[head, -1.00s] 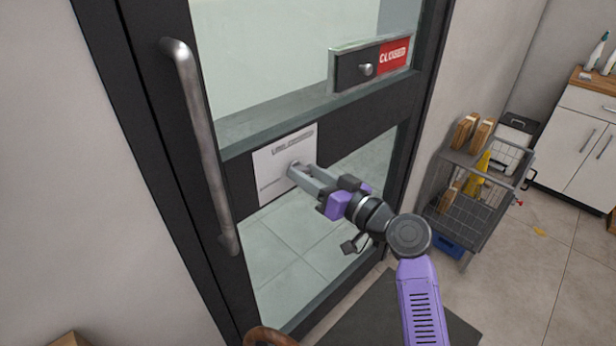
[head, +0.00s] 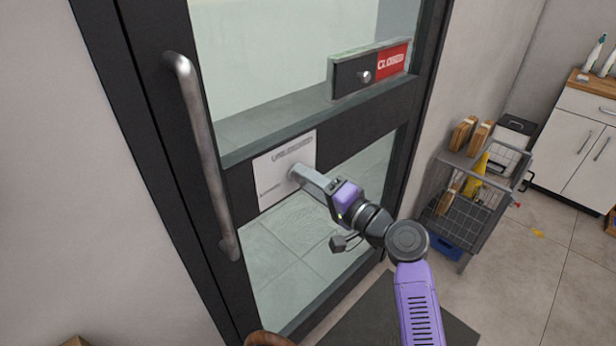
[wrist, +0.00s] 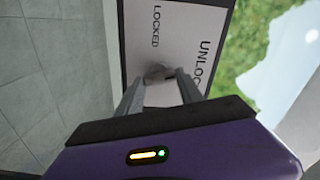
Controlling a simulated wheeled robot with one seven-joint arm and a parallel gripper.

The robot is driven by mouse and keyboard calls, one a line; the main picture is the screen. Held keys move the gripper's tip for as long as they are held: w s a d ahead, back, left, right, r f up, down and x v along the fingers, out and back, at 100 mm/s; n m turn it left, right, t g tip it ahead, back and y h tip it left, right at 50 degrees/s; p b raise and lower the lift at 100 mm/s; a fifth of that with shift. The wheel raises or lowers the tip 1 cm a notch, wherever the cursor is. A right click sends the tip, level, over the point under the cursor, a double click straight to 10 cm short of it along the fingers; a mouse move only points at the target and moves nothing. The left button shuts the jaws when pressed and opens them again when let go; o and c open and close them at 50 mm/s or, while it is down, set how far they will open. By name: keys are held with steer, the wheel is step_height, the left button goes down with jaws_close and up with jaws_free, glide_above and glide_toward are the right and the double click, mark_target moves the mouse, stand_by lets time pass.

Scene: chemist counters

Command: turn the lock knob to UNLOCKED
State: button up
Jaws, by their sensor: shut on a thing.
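The lock plate (head: 268,182) is a white panel on the dark middle rail of the glass door, with printing at its top and bottom. In the wrist view the plate (wrist: 180,40) shows LOCKED near its left edge and UNLOC, partly hidden, at its right. The small grey lock knob (wrist: 157,73) is near the plate's middle, between the fingertips of my gripper (head: 300,174). My gripper is shut on the knob; in the wrist view its fingers (wrist: 158,80) stand on either side of it. Which label the knob points to cannot be told.
A long vertical door handle (head: 203,150) is left of the plate. A sliding sign panel (head: 352,74) showing red CLOSED (head: 393,62) is above right. A wire cart (head: 470,200) with boxes stands to the right.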

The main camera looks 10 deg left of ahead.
steer(key=shift+m+p, duration=0.65)
steer(key=shift+m, duration=1.05)
steer(key=shift+f, duration=0.1)
steer(key=o, duration=1.4)
steer(key=shift+d, duration=0.15)
steer(key=v, duration=0.7)
steer(key=shift+s+d+b, duration=0.2)
steer(key=shift+s+b, duration=0.05)
steer(key=shift+b, duration=0.05)
